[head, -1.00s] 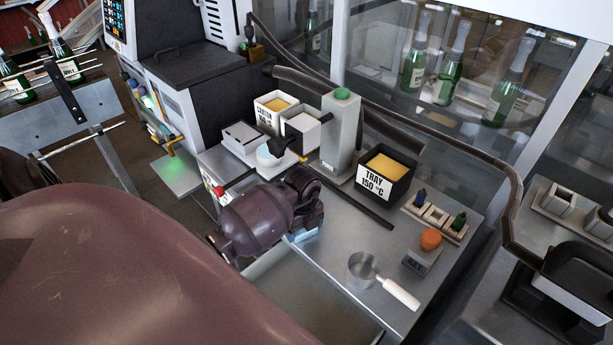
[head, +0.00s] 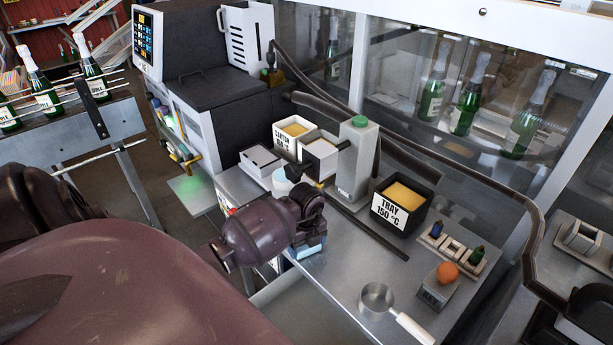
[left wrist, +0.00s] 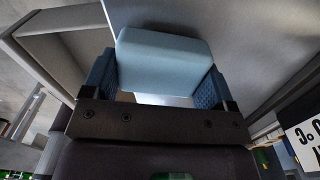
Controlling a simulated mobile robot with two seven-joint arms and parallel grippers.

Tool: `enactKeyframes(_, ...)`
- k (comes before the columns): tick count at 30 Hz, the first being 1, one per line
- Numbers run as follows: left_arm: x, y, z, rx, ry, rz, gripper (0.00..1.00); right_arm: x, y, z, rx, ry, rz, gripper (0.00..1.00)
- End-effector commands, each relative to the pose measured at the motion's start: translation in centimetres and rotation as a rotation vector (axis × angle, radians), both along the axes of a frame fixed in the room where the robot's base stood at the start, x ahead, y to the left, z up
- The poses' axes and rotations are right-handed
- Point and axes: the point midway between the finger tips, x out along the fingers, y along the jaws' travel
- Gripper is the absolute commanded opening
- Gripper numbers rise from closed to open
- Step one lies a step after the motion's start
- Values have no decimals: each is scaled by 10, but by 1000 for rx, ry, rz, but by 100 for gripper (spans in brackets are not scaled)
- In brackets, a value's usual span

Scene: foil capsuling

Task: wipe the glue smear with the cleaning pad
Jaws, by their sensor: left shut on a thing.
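The cleaning pad is a pale blue block (left wrist: 165,62) held between the blue fingertips of my left gripper (left wrist: 160,88) in the left wrist view. In the head view my left gripper (head: 307,232) is low at the near edge of the steel table, with a bit of the pale blue pad (head: 310,251) showing below it. I cannot tell whether the pad touches the table. I cannot make out the glue smear in either view. My right gripper is not in view.
A black tray (head: 378,210) labelled 150 °C, a grey bottle-like column (head: 357,160) and white boxes (head: 283,140) stand behind the gripper. A metal scoop (head: 376,311), an orange ball on a block (head: 447,273) and a small rack (head: 436,250) lie right.

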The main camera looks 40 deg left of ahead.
Motion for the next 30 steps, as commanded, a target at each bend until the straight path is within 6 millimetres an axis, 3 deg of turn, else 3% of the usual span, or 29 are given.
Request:
enactKeyframes(18, 1, 0, 50, 1, -3, -1, 57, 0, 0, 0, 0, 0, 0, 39)
enactKeyframes(30, 0, 0, 55, 1, -1, -1, 57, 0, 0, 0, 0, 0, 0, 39)
